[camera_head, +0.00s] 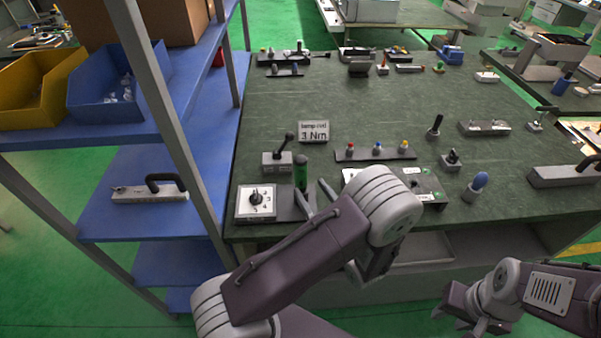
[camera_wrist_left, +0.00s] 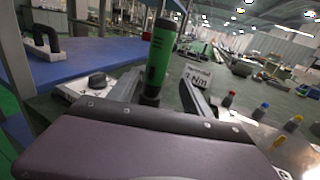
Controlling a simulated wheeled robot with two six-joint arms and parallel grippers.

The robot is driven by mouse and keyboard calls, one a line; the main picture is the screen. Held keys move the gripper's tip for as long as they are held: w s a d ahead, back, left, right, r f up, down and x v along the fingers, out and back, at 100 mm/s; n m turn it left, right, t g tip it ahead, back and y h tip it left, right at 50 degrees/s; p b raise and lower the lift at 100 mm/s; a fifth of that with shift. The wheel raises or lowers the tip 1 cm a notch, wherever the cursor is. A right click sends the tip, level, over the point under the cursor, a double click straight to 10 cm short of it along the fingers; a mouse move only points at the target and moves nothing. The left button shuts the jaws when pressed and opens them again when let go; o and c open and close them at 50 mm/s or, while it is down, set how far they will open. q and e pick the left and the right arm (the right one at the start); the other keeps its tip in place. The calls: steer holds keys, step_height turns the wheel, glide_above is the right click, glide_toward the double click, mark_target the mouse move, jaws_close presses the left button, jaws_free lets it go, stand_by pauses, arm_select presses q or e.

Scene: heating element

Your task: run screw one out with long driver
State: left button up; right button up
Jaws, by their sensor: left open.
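A driver with a green handle (camera_head: 300,172) stands upright at the front left of the bench; it also shows in the left wrist view (camera_wrist_left: 160,52). My left gripper (camera_head: 315,192) is open, and its fingers (camera_wrist_left: 163,95) are on either side of the driver, low on it. I cannot tell whether they touch it. My arm hides part of a dark flat assembly with light labels (camera_head: 425,184) on the bench. I cannot make out screw one. My right gripper (camera_head: 460,315) is at the bottom right, off the bench's front edge; its jaw opening is unclear.
A white box with a black knob (camera_head: 255,203) stands left of the driver. A lever box (camera_head: 278,163) and a "3 Nm" sign (camera_head: 314,132) are behind it. A rack (camera_head: 375,154) holds red, blue and yellow capped pieces. A blue shelf (camera_head: 130,222) borders the bench (camera_head: 400,105).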

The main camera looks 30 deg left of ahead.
mark_target(305, 183)
arm_select(q)
steer(key=x, duration=0.3)
steer(key=shift+s+a+r, duration=0.1)
steer(key=shift+s+r, duration=0.1)
steer(key=shift+s, duration=0.05)
steer(key=shift+w+a+f, duration=0.1)
steer(key=shift+w+a, duration=0.1)
steer(key=p+x, duration=0.1)
steer(key=x, duration=0.3)
steer(key=shift+a, duration=0.3)
steer(key=shift+w+a, duration=0.2)
steer(key=shift+a, duration=0.05)
steer(key=shift+d, duration=0.1)
jaws_close()
